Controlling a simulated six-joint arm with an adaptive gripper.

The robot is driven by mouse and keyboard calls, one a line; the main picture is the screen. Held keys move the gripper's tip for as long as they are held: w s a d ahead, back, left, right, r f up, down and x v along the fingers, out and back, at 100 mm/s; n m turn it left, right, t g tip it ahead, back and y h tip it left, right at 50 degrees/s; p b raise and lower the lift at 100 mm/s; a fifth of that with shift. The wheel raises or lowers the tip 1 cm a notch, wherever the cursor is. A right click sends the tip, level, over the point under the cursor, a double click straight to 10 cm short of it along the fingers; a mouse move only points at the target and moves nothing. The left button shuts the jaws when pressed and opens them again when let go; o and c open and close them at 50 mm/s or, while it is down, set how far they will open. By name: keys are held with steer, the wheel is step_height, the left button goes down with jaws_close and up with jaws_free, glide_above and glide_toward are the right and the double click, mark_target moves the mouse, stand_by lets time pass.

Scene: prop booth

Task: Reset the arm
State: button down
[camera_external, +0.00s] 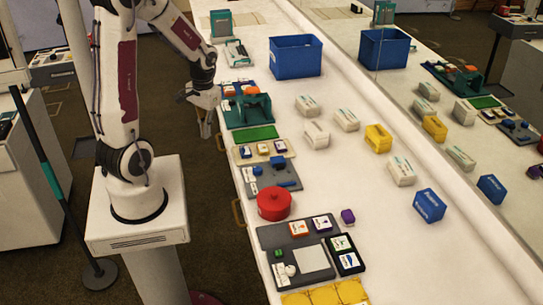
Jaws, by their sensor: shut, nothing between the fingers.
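My gripper (206,130) hangs from my white and maroon arm (127,75), pointing down. It is shut and empty. It is beside the left edge of the white table (365,220), over the floor side, left of a dark green holder (247,110). The arm stands on a white pedestal (140,233) and bends over at the top toward the table. Its upper joint is partly cut off by the picture's top edge.
A blue bin (295,57) stands at the back. White boxes (316,135), a yellow box (377,138) and a blue box (429,205) stand mid-table. A red pot (273,203) and grey trays (271,176) line the left edge. A reflective panel borders the right.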

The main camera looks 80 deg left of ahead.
steer(key=d+r+m+t, duration=0.3)
steer(key=d+r, duration=0.5)
steer(key=d, duration=0.3)
steer(key=d+r+m+t, duration=0.3)
steer(key=d+r+m, duration=0.2)
steer(key=d+r, duration=0.4)
steer(key=d, duration=0.2)
steer(key=shift+d+r+h, duration=0.3)
steer(key=shift+d, duration=0.05)
